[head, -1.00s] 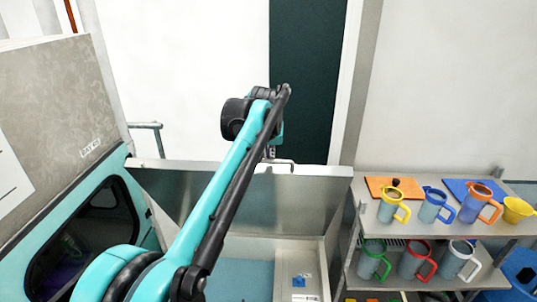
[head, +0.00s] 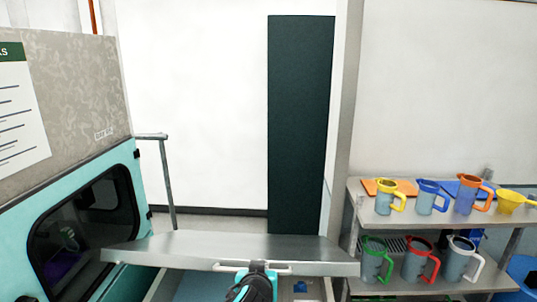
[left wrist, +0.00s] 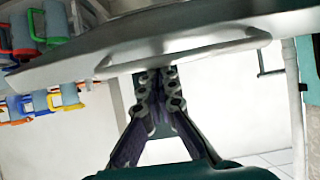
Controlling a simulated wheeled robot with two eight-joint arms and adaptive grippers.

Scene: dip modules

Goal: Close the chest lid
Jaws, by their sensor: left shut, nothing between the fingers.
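The chest lid (head: 210,246) is a grey metal panel, partly lowered over the chest (head: 150,290) and still open at its front. A bar handle (head: 225,267) runs along the lid's near edge. The chest's blue inside shows below the lid. My left gripper reaches the handle from the near side in the head view, its fingertips hidden there. In the left wrist view my left gripper (left wrist: 158,72) is shut and empty, with its fingertips at the handle (left wrist: 185,55) and the lid (left wrist: 130,35). I cannot tell whether they touch. My right gripper is not in view.
A teal-framed cabinet with a dark window (head: 85,225) stands close on the left. A metal rail (head: 168,185) stands behind the chest. A shelf (head: 405,220) with several coloured mugs and a yellow funnel (head: 512,202) is on the right.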

